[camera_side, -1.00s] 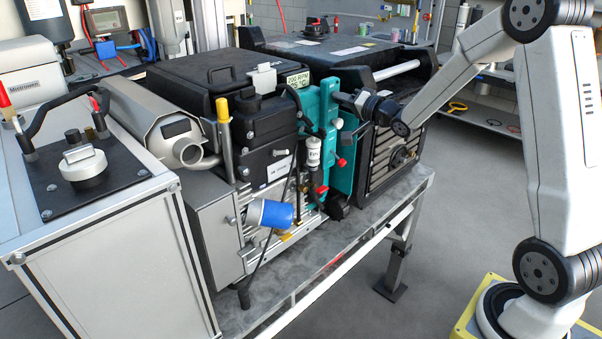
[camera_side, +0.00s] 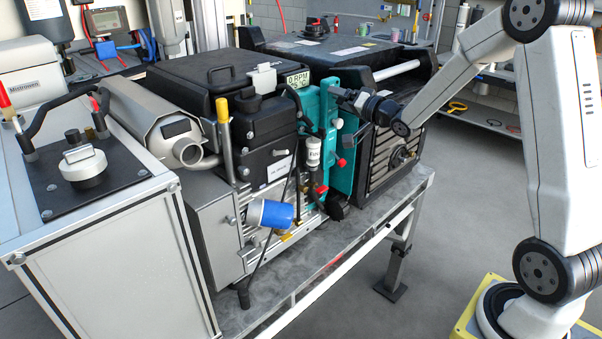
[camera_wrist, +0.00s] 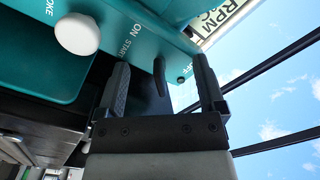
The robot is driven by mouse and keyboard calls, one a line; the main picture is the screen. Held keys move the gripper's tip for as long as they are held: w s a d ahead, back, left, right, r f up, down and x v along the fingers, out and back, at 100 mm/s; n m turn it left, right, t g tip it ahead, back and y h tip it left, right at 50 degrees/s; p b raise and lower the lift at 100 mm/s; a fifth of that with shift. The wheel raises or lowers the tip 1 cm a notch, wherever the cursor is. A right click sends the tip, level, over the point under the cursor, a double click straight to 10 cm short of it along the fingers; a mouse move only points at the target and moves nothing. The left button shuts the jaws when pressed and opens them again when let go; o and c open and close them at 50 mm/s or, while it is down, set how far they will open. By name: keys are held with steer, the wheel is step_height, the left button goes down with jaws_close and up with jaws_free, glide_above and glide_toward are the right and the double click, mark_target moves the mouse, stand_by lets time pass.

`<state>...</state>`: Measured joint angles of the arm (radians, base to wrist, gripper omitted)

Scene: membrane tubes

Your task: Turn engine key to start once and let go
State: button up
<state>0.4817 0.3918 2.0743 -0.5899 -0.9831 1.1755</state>
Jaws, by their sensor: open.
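The engine key (camera_wrist: 160,78) is a dark, narrow tab on the teal panel (camera_wrist: 130,18), between the ON, START and OFF labels in the wrist view. My gripper (camera_wrist: 162,64) is open, with one finger on each side of the key. A gap shows between the key and each finger. In the side view my gripper (camera_side: 346,99) is at the upper part of the teal panel (camera_side: 328,93); the key cannot be made out there. The small display (camera_side: 298,80) on the engine reads 0 RPM.
A white choke knob (camera_wrist: 77,34) sits on the panel near the left finger. A red knob (camera_side: 341,162) sticks out lower on the teal panel. The black engine housing (camera_side: 205,82) is left of it. The floor in front of the stand is clear.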

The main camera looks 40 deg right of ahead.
steer(key=shift+s, duration=0.15)
steer(key=s, duration=0.8)
steer(key=shift+s, duration=0.35)
steer(key=shift+a+f, duration=0.1)
steer(key=s+a+f+n+g+h, duration=0.1)
steer(key=s+a+f+n+g, duration=0.25)
steer(key=a+f+g, duration=0.55)
steer(key=s+a+f+n+g+y, duration=0.1)
steer(key=s+a+f+n+g, duration=0.5)
steer(key=s, duration=0.5)
steer(key=a, duration=0.2)
steer(key=shift+a+f, duration=0.3)
steer(key=shift+f, duration=0.05)
stand_by(0.7)
